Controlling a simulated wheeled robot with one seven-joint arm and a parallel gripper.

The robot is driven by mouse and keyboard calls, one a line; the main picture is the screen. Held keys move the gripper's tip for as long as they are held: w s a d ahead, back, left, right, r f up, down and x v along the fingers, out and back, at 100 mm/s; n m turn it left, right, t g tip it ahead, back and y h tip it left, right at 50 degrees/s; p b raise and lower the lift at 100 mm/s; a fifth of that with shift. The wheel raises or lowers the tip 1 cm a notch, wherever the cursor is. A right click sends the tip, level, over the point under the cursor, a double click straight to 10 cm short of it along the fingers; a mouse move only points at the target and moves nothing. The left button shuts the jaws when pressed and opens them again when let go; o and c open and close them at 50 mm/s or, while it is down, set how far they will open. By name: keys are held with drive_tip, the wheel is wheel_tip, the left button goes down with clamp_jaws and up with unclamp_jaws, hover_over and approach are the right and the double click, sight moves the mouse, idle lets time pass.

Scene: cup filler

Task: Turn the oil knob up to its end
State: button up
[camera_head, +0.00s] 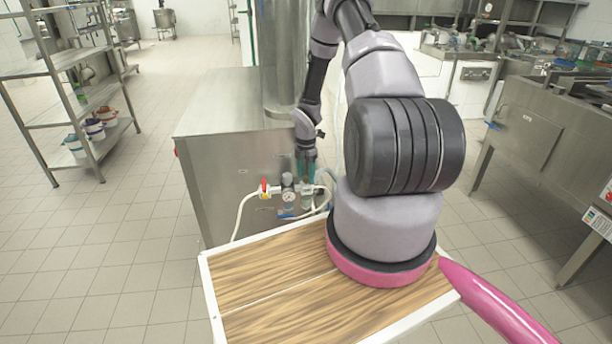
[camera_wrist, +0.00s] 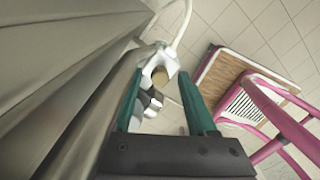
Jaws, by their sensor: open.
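My gripper (camera_head: 307,172) hangs at the front of the steel machine, just above a small group of air fittings. In the head view these have a red-handled valve (camera_head: 264,187), a round gauge (camera_head: 289,196) and white hoses. In the wrist view my gripper (camera_wrist: 160,76) is open, its two teal fingers apart. A white fitting with a tan round face (camera_wrist: 159,77) shows between the fingertips, with a grey and black part (camera_wrist: 151,101) nearer me. I cannot tell for sure which part is the oil knob, nor whether a finger touches it; my gripper partly hides the fittings in the head view.
The steel machine body (camera_head: 222,160) stands close beside my gripper; its wall (camera_wrist: 62,70) fills the left of the wrist view. A white hose (camera_head: 240,215) hangs down in front. A shelf rack (camera_head: 75,95) stands far left, a steel bench (camera_head: 528,135) right. Tiled floor between is clear.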

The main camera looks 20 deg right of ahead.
clamp_jaws()
